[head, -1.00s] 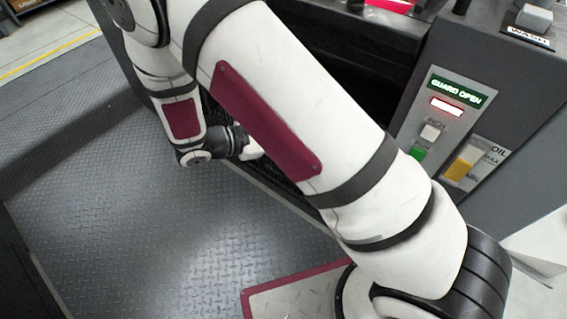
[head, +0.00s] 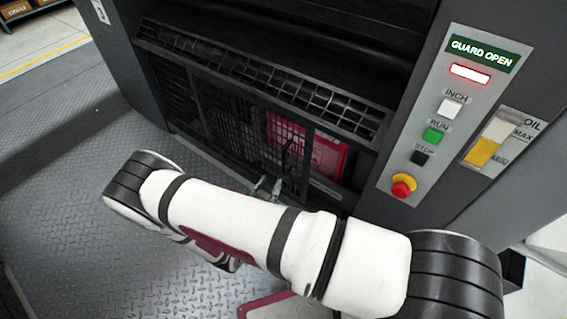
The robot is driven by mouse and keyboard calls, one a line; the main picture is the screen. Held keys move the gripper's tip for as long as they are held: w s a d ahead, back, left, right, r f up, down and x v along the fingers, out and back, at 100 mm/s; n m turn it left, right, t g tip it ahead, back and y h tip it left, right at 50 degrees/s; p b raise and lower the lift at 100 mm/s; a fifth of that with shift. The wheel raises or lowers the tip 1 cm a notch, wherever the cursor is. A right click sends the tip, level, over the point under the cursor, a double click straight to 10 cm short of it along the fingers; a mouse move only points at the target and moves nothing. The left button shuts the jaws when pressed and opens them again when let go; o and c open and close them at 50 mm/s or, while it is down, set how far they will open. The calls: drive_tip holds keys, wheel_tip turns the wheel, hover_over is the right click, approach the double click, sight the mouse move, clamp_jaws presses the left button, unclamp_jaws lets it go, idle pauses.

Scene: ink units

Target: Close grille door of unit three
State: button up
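A black grille door (head: 271,124) stands in the lower front of the dark machine in the head view. Its mesh covers the left and middle of the opening, and a dark upright handle shows near its right side. To its right, part of a red panel (head: 328,158) lies uncovered; more red shows through the mesh. My gripper (head: 267,187) is low in front of the grille, just below the handle, its two small grey fingertips apart with nothing seen between them. My arm hides the gripper's base. I cannot tell whether the fingertips touch the mesh. No unit number is readable.
A slotted black ledge (head: 262,77) juts out above the grille. The tread-plate floor (head: 70,190) at left is clear.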

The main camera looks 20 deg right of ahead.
sight(283, 163)
drive_tip(key=b+x, duration=0.2)
drive_tip(key=x, duration=0.9)
drive_tip(key=shift+b, duration=0.4)
clamp_jaws()
